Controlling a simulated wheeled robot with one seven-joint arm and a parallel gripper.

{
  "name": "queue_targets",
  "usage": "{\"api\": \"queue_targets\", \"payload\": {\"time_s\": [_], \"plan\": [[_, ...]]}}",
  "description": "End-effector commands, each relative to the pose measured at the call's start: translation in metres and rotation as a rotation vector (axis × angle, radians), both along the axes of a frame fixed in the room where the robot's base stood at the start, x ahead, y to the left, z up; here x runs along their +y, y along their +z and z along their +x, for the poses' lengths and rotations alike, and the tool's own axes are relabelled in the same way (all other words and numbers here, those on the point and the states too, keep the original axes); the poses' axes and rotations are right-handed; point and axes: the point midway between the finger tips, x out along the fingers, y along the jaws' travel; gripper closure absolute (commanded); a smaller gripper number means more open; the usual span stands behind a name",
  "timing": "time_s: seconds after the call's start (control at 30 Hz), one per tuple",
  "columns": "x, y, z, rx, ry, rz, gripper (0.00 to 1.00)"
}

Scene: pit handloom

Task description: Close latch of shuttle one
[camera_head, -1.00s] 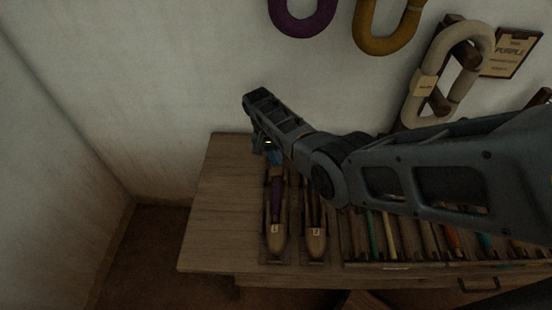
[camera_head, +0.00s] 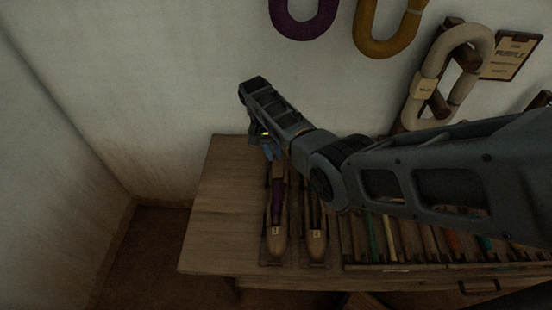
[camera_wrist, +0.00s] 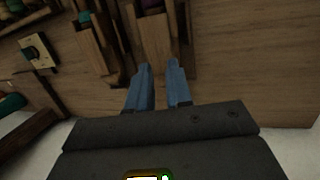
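Shuttle one, taken as the left wooden shuttle with purple yarn (camera_head: 277,215), lies on the table in the head view with its numbered tip toward the front edge. Its far end is partly hidden by my gripper (camera_head: 268,151). In the wrist view its wooden end (camera_wrist: 157,45) runs down toward my gripper (camera_wrist: 159,66), whose two blue fingers stand a small gap apart, one toward each side of that end. I see nothing gripped between them, and cannot tell whether they touch the shuttle. The latch cannot be made out clearly in either view.
A second shuttle (camera_head: 316,237) lies close to the right of the first. A divided tray (camera_head: 400,267) with several coloured bobbins is further right. The table's left part (camera_head: 215,220) is clear. Yarn hanks (camera_head: 393,40) hang on the wall behind.

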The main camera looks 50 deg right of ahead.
Motion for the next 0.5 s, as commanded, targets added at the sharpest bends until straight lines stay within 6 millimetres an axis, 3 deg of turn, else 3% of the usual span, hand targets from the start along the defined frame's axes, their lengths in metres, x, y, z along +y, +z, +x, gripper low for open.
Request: {"api": "queue_targets", "payload": {"time_s": [0.2,0.5], "plan": [[0.001,0.029,0.009,-0.002,0.001,-0.001,0.8],[0.002,0.037,0.011,0.0,0.0,0.0,0.8]]}}
